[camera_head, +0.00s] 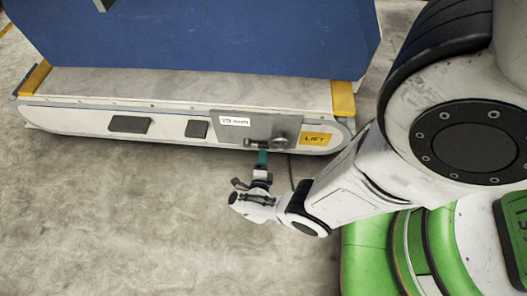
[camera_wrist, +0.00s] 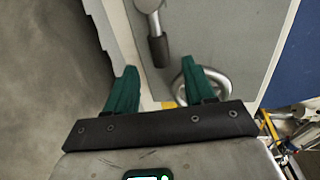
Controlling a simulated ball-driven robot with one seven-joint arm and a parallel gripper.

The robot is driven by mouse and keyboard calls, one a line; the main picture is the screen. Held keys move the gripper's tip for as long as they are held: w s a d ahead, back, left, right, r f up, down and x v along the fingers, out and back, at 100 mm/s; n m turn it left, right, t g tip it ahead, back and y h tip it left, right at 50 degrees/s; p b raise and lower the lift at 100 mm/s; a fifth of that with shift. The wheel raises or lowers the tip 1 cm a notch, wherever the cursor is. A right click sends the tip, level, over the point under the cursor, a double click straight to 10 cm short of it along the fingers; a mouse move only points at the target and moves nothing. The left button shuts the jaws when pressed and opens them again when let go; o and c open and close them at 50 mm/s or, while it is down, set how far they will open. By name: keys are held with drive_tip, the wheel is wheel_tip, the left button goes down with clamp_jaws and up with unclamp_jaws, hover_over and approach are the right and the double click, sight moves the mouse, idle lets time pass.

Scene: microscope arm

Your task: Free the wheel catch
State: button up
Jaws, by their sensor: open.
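My gripper (camera_head: 262,158) is open below the hardware on the low white base in the head view. In the wrist view its two teal fingers (camera_wrist: 159,67) point at a grey plate (camera_wrist: 215,28). A metal lever with a black grip (camera_wrist: 157,48) hangs down just beyond the gap between the fingertips. A shiny metal ring (camera_wrist: 217,82) lies behind and around the right finger; whether they touch I cannot tell. Nothing is held. In the head view the grey plate (camera_head: 250,122) carries small dark hardware (camera_head: 279,138). Which part is the wheel catch I cannot tell.
A yellow LIFT label (camera_head: 316,139) sits right of the hardware and a white label (camera_head: 235,121) left of it. A blue panel (camera_head: 200,38) rises above the white base (camera_head: 70,119). Bare concrete floor (camera_head: 110,220) is free at the left front.

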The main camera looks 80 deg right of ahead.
sight(264, 148)
drive_tip(key=shift+b+x, duration=0.7)
drive_tip(key=shift+x, duration=1.95)
drive_tip(key=shift+c, duration=0.3)
clamp_jaws()
